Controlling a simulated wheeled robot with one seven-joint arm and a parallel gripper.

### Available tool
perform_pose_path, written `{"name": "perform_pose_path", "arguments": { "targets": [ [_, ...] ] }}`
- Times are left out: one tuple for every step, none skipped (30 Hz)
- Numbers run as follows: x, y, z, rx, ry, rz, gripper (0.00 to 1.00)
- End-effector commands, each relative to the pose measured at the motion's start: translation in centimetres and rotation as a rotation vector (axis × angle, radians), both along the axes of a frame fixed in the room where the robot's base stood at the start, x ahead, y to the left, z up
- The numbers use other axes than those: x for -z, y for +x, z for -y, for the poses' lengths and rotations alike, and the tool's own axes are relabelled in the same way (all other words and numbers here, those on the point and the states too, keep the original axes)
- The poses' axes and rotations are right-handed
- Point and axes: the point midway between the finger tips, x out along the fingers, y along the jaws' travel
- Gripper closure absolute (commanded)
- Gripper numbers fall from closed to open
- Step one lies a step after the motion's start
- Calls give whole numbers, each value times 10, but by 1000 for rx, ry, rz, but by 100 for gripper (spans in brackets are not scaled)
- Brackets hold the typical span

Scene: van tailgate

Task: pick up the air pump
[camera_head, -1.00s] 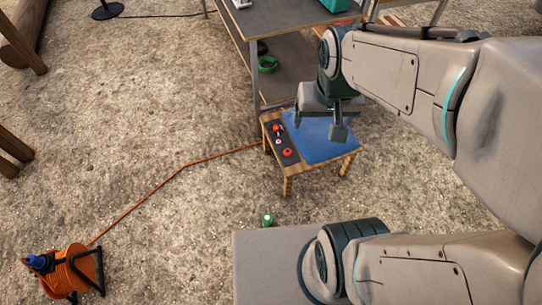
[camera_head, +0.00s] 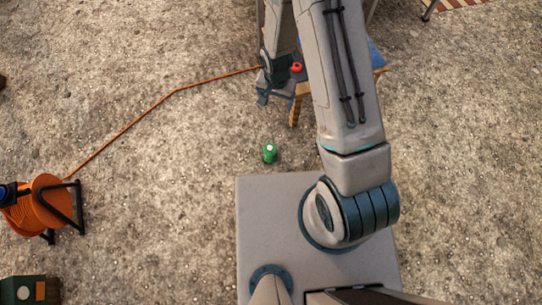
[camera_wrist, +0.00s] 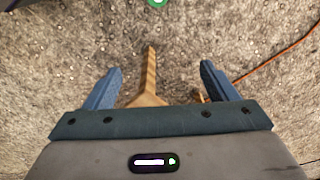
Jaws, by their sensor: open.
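A small green object with a pale round top (camera_head: 270,153) sits on the gravel just in front of my base. It may be the air pump, but it is too small to be sure. Its edge also shows at the top of the wrist view (camera_wrist: 158,3), beyond the fingertips. My gripper (camera_head: 273,99) hangs at the left edge of the low wooden stool, apart from the green object. In the wrist view my gripper (camera_wrist: 159,68) is open with nothing held between its two blue fingers. A wooden stool leg (camera_wrist: 149,75) shows below, between the fingers.
The low stool (camera_head: 378,58) with a blue top and a red knob (camera_head: 296,67) is partly hidden behind my arm. An orange cable (camera_head: 130,122) runs to an orange reel (camera_head: 38,210) at left. A dark box (camera_head: 25,290) is at bottom left. Gravel around the green object is clear.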

Motion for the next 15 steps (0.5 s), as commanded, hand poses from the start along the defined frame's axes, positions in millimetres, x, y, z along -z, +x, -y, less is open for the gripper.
{"name": "perform_pose_path", "arguments": {
  "targets": [
    [51,-6,-4,13,-2,-19,21],
    [69,-8,-6,21,-1,-24,21],
    [92,-12,-9,34,0,-29,21],
    [108,-15,-11,43,1,-34,21],
    [123,-18,-12,52,2,-37,21],
    [141,-22,-14,63,2,-43,21],
    [154,-25,-15,69,3,-46,21],
    [164,-27,-16,75,4,-49,21],
    [177,-30,-17,83,5,-51,21],
    [185,-33,-18,87,5,-54,21],
    [191,-34,-18,92,6,-55,21],
    [198,-36,-19,97,6,-56,21],
    [201,-37,-19,100,6,-57,21],
    [205,-38,-19,102,7,-58,21],
    [210,-39,-19,103,7,-59,21]
  ]
}}
